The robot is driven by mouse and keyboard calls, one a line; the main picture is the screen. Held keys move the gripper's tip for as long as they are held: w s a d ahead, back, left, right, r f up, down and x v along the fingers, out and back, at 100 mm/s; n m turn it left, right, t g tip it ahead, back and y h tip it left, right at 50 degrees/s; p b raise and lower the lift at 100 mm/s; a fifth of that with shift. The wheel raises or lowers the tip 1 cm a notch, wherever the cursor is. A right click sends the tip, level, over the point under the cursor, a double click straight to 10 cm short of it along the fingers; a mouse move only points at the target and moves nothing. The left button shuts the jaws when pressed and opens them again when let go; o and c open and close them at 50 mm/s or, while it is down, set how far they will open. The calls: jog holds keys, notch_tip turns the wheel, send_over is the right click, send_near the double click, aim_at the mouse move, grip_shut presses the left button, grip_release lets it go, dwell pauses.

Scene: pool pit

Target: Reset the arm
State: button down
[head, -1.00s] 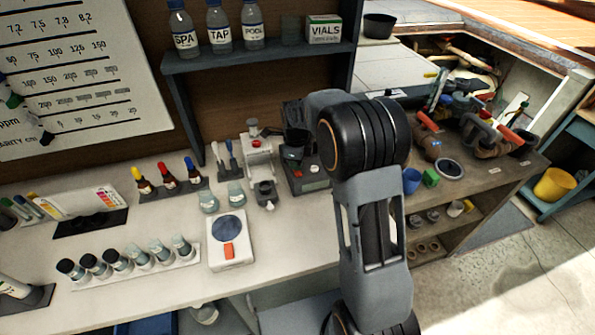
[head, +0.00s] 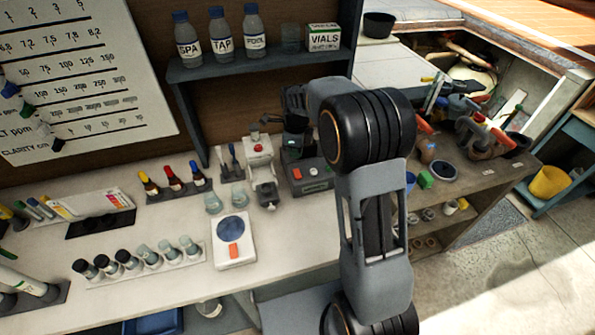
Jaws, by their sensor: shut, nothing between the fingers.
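My arm rises through the middle of the view, its large black elbow joint in front of the counter. Beyond the elbow the forearm points away and left, strongly foreshortened. My gripper (head: 270,119) shows small and dark at its far end, above the white tester with a red top (head: 261,172). It looks shut and empty, and much of the wrist is hidden or hard to separate from the dark device behind. I cannot tell how close the fingers are to the tester.
The counter holds a white scale (head: 233,243), a vial rack (head: 140,265), dropper bottles (head: 173,180) and a dark device (head: 312,177). A shelf (head: 250,62) with bottles hangs above. Pipe parts crowd the right bench (head: 505,175). Floor is open at right, near a yellow bucket (head: 549,182).

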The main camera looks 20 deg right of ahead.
dwell(0.5)
jog(key=n, duration=0.2)
jog(key=shift+f+n, duration=0.1)
jog(key=shift+n, duration=0.2)
jog(key=n, duration=0.1)
jog(key=s+f+n, duration=0.1)
jog(key=n, duration=0.1)
jog(key=s+n, duration=0.1)
jog(key=n, duration=0.1)
jog(key=shift+s+f, duration=0.1)
jog(key=shift+f, duration=0.2)
jog(key=s+r+n+t, duration=0.2)
jog(key=s+r+n, duration=0.4)
jog(key=s+n, duration=0.2)
jog(key=s+r+n+t, duration=0.2)
jog(key=s+r+n, duration=0.4)
jog(key=s, duration=0.6)
jog(key=shift+s+n+t, duration=0.4)
jog(key=shift+n, duration=0.7)
